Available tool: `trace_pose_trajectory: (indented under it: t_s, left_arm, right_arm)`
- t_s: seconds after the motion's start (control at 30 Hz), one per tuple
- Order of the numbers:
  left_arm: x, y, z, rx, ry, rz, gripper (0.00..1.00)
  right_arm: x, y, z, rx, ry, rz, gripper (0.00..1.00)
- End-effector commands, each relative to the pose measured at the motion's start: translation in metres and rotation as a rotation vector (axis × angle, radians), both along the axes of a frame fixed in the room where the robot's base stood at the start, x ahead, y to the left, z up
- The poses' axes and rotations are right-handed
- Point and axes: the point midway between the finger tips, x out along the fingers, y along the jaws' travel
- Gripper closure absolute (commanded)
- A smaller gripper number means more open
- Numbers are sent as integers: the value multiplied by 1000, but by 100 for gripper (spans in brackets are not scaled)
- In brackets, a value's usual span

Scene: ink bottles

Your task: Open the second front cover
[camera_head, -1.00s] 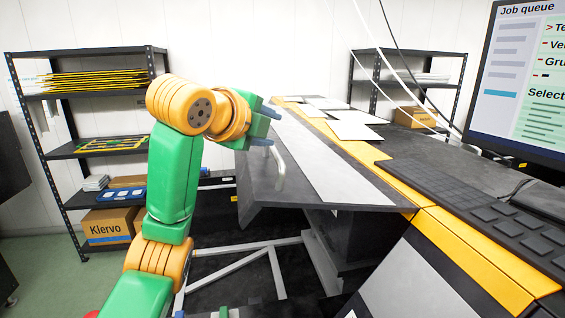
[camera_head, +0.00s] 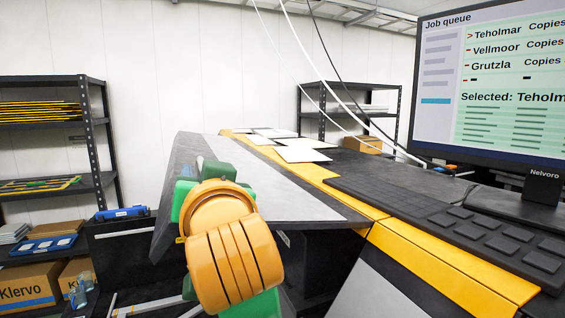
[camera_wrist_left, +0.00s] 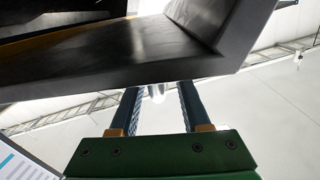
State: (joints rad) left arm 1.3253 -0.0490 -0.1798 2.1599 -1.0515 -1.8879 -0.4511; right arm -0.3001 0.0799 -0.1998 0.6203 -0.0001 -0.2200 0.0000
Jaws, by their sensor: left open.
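A dark grey front cover (camera_head: 170,212) with a slanted edge juts out at the left end of the machine. In the head view my left gripper (camera_head: 218,172) is at this cover, but its orange wrist hides the fingers and the cover's handle. In the left wrist view the two dark fingers of my left gripper (camera_wrist_left: 158,108) are spread apart. The dark panel (camera_wrist_left: 110,62) lies just beyond their tips. A small pale piece, seemingly the handle (camera_wrist_left: 157,92), shows between the tips; contact cannot be told. My right gripper is in neither view.
A black keyboard (camera_head: 395,200) and a monitor (camera_head: 500,85) stand on the right. White sheets (camera_head: 300,152) lie on the machine's far top. A black shelf (camera_head: 92,140) stands at the left, with a blue case (camera_head: 122,213) near it. Hanging cables cross the middle.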

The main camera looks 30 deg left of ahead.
Motion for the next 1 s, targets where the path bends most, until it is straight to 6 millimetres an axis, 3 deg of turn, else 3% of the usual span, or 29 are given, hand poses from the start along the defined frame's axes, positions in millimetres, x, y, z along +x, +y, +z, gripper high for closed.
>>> trace_pose_trajectory:
  t_s: [0.1, 0.37, 0.53, 1.0]
  left_arm:
    - [9, 11, 2, 1, 3, 1, 53]
    - [11, 13, 0, 2, 2, -1, 53]
    - [11, 13, 0, 3, 3, -1, 99]
    - [11, 13, 0, 4, 3, -1, 100]
  right_arm:
    - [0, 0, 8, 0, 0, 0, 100]
    - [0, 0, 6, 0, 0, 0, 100]
    - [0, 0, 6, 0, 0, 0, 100]
    - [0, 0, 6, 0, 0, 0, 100]
